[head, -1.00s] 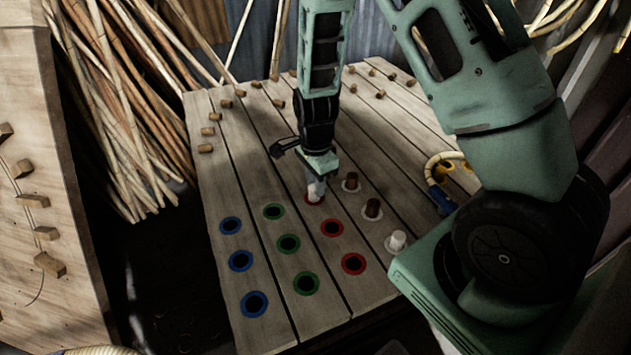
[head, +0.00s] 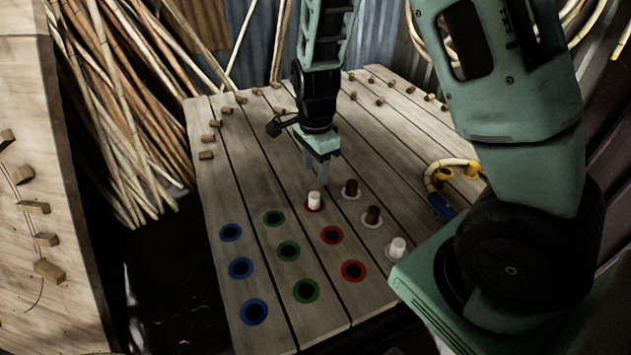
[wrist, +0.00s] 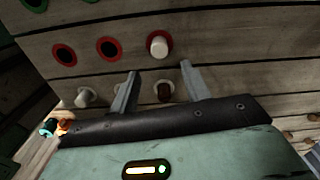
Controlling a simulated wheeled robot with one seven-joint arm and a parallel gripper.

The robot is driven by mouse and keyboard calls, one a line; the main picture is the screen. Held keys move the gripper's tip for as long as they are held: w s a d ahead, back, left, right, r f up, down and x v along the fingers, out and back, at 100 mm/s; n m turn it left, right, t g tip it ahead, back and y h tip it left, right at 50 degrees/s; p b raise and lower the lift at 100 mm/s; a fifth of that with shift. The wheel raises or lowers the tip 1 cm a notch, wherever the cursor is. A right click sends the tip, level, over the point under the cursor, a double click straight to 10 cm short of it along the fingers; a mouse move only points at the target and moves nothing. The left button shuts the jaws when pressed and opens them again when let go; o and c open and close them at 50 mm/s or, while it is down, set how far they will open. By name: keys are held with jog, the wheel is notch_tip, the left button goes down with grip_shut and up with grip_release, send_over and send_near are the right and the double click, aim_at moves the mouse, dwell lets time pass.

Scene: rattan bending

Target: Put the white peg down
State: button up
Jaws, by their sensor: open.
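The white peg (head: 314,201) stands upright in the farthest red-ringed hole of the slatted wooden table (head: 385,130). It also shows in the wrist view, white peg (wrist: 158,46), with the red ring around its base. My gripper (head: 327,178) is open and empty, raised above the table just behind the peg. In the wrist view the two fingers of my gripper (wrist: 158,70) are spread apart, and the peg is clear of them, beyond their tips.
Two brown pegs (head: 373,216) (head: 350,189) and another white peg (head: 397,248) stand on white rings to the right. Empty blue-, green- and red-ringed holes (head: 331,235) lie in front. Small wooden blocks (head: 206,155) line the far part. Rattan poles (head: 120,130) lean at the left.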

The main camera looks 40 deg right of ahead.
jog(key=s+a+r+n+y, duration=0.1)
jog(key=s+a+r+n, duration=0.6)
jog(key=a+r+n, duration=0.35)
jog(key=s+a+r+n, duration=0.1)
jog(key=s+a+n, duration=0.3)
jog(key=s+n, duration=0.3)
jog(key=s+a+r+n, duration=0.1)
jog(key=s+a+n, duration=0.3)
jog(key=s+n, duration=0.3)
jog(key=shift+s+a+r+n, duration=0.25)
jog(key=shift+s+n, duration=0.15)
jog(key=shift+n, duration=0.65)
